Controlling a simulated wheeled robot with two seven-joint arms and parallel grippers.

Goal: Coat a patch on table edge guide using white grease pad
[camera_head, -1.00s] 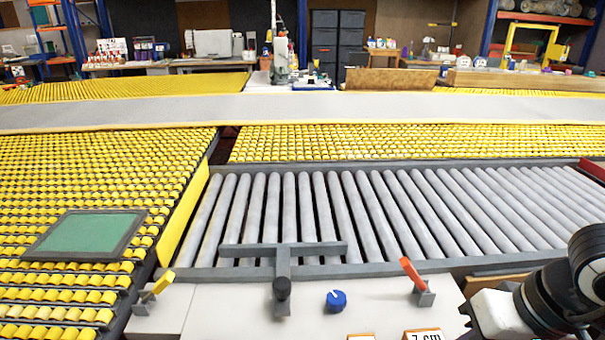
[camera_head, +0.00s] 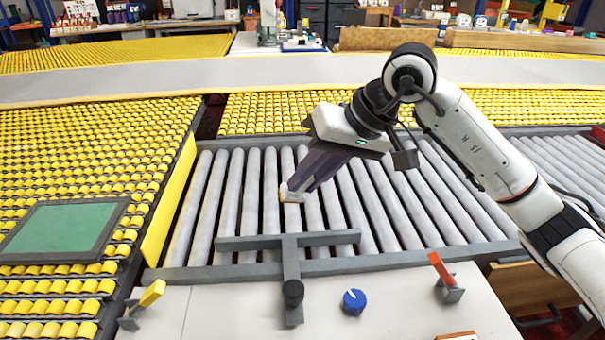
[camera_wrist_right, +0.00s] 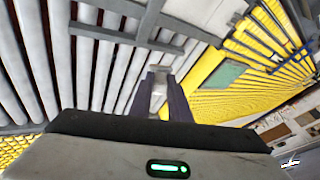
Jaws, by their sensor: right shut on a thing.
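My right gripper (camera_head: 292,190) reaches in from the right over the grey rollers, its dark fingers pointing down and left. It is shut on a small white pad (camera_head: 291,196) with a tan edge, which also shows between the fingertips in the right wrist view (camera_wrist_right: 158,77). The pad appears above the rollers; contact cannot be told. A grey T-shaped guide (camera_head: 291,262) with a dark knob lies at the near edge of the roller table, in front of the pad and apart from it. The pad's underside is hidden. My left gripper is out of view.
The near white panel (camera_head: 235,312) carries a yellow lever (camera_head: 153,292), a blue knob (camera_head: 354,301) and an orange lever (camera_head: 441,268). A yellow strip (camera_head: 168,205) borders the rollers at left. A green framed panel (camera_head: 62,229) lies on the yellow rollers.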

